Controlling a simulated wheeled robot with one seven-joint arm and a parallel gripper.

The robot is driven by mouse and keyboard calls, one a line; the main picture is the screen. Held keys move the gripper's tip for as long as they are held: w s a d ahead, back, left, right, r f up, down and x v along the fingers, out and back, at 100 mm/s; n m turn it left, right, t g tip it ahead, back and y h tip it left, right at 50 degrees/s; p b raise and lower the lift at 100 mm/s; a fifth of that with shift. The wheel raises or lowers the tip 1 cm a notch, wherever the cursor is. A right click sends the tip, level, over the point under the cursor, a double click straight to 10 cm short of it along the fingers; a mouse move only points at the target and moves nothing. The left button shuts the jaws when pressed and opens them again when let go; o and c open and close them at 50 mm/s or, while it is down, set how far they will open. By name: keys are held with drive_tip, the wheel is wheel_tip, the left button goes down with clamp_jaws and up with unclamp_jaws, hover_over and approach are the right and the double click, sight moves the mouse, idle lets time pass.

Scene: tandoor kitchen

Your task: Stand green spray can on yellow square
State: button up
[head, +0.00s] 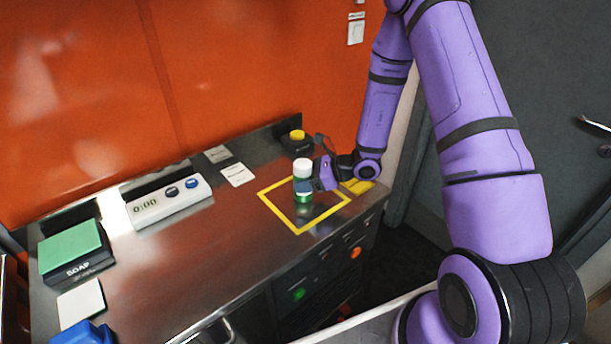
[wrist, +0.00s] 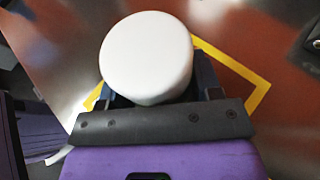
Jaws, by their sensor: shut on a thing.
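The green spray can (head: 303,197) has a white cap and stands upright within the outline of the yellow square (head: 273,209) on the steel counter. My gripper (head: 304,186) comes from the right and is shut around the can's middle. In the wrist view the white cap (wrist: 147,57) fills the space between the fingers, and parts of the yellow outline (wrist: 259,97) show beside it. The cap hides the can's body there. I cannot tell whether the can's base touches the counter.
A timer reading 0:00 (head: 169,202) lies left of the square. A black box with a yellow button (head: 297,139) stands behind it. White cards (head: 237,174) lie near the wall. A green-topped soap box (head: 72,252) and a blue object (head: 84,334) are at far left. The front-middle counter is clear.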

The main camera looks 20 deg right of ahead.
drive_tip(key=o, duration=1.1)
drive_tip(key=shift+s+d+r, duration=0.1)
drive_tip(key=shift+r, duration=0.05)
drive_tip(key=v, duration=1.1)
drive_tip(key=s+a+r+n+g+h, duration=0.25)
drive_tip(key=s+r+n, duration=0.25)
drive_tip(key=r+n, duration=0.3)
drive_tip(key=s+a+r+n+g+h, duration=0.1)
drive_tip(key=s+a+r+n+g, duration=0.35)
drive_tip(key=r, duration=0.65)
drive_tip(key=s+d+r+n+t+h, duration=0.1)
drive_tip(key=s+r+n+t+h, duration=0.1)
drive_tip(key=s+r+n, duration=0.1)
drive_tip(key=s+d+r+n+t+h, duration=0.1)
drive_tip(key=s+r+n+t+h, duration=0.1)
drive_tip(key=s, duration=0.5)
drive_tip(key=s+d+r+n+t+h, duration=0.2)
drive_tip(key=s+r+n+h, duration=0.2)
drive_tip(key=s+r+n, duration=0.2)
drive_tip(key=shift+r+h, duration=0.25)
drive_tip(key=shift+r, duration=0.7)
